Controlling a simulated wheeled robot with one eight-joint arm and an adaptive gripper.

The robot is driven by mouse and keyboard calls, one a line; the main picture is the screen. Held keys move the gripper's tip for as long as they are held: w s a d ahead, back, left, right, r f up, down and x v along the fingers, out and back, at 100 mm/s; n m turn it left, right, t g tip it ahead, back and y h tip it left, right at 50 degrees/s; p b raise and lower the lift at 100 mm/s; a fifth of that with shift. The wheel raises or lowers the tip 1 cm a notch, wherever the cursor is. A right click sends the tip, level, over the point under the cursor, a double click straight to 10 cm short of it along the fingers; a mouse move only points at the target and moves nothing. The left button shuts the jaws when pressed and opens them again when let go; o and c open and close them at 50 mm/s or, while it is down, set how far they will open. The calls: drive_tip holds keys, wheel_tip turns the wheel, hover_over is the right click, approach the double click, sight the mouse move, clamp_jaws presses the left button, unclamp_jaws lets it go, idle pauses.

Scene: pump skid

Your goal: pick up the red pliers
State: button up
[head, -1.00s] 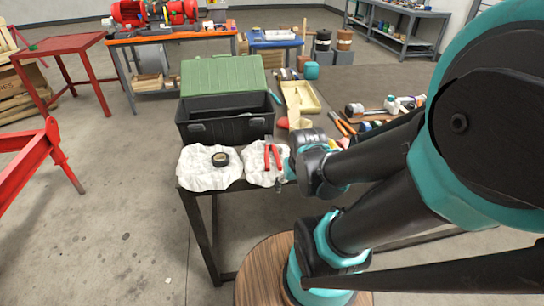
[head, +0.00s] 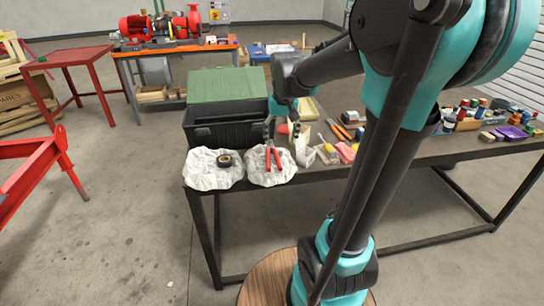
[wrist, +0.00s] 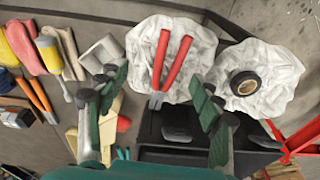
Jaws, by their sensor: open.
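The red pliers (head: 273,156) lie on a crumpled white cloth (head: 286,174) near the table's front edge. In the wrist view the pliers (wrist: 170,62) show two spread red handles, with the dark metal head pointing toward my gripper. My gripper (wrist: 158,82) is open and empty, with one green-padded finger on each side of the pliers' line. In the head view my gripper (head: 281,128) hangs above the head end of the pliers, in front of the toolbox's right side. It appears apart from the pliers. My wrist and fingers partly cover the area behind them.
A second white cloth (head: 201,172) with a black tape roll (head: 224,160) lies to the left. A black toolbox (head: 215,135) with its green lid (head: 226,84) open stands behind. Orange-handled tools (head: 339,131) and other small items lie to the right. Bare floor is in front.

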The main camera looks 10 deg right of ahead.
wheel_tip(320, 180, up, 8)
drive_tip(key=g, duration=0.2)
hover_over(272, 156)
wheel_tip(272, 156, down, 18)
drive_tip(key=shift+s+r, duration=0.1)
drive_tip(key=shift+r, duration=0.15)
drive_tip(key=shift+c, duration=0.2)
drive_tip(key=c, duration=1.1)
